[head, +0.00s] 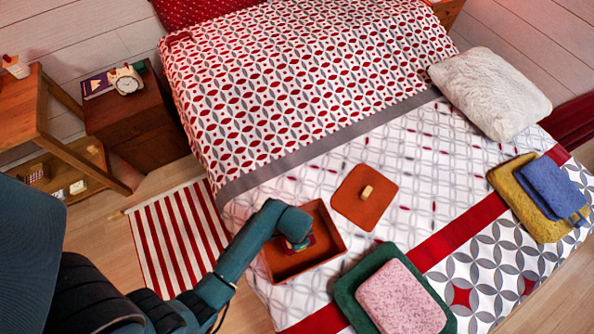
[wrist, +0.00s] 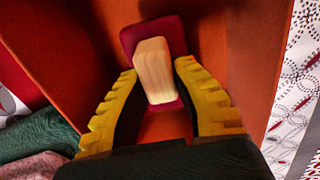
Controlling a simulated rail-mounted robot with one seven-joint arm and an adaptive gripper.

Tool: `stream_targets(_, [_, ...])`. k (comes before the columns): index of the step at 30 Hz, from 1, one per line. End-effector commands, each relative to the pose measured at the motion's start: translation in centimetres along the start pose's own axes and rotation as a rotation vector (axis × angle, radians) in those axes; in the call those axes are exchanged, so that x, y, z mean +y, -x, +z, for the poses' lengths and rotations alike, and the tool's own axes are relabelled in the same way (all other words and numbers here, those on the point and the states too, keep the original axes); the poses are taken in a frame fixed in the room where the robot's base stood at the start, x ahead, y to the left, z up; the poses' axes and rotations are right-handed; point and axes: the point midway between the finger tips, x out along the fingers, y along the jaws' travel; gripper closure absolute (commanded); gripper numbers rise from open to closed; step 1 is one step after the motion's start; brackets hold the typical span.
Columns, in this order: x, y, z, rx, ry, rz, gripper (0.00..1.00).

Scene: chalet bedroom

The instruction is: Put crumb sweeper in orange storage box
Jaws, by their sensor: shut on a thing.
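The orange storage box (head: 325,258) stands open on the bed. My gripper (wrist: 158,76) is inside its outline, with a yellow ridged finger on each side of the pale wooden handle of the crumb sweeper (wrist: 154,66). The sweeper's dark magenta base shows behind the handle, between the box walls. I cannot tell whether it touches the box floor. In the head view my arm mostly hides the sweeper and gripper. The orange lid (head: 350,207), with a wooden knob, lies flat on the bed behind and to the right of the box.
Folded green (head: 350,290) and pink (head: 398,300) textiles lie right of the box, close to its near corner. Mustard (head: 510,190) and blue (head: 550,185) textiles and a white pillow (head: 490,92) lie farther right. A bedside cabinet (head: 135,120) with an alarm clock stands left.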

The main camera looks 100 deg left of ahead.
Motion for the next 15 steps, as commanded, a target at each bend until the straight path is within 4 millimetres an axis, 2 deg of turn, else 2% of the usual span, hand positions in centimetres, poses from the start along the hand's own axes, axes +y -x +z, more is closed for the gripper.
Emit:
stream_targets(5, [0.1, -3.1, 0.0, -0.002, 0.000, 0.001, 1.00])
stream_targets(15, [0.1, -3.5, 0.0, 0.000, 0.000, 0.000, 1.00])
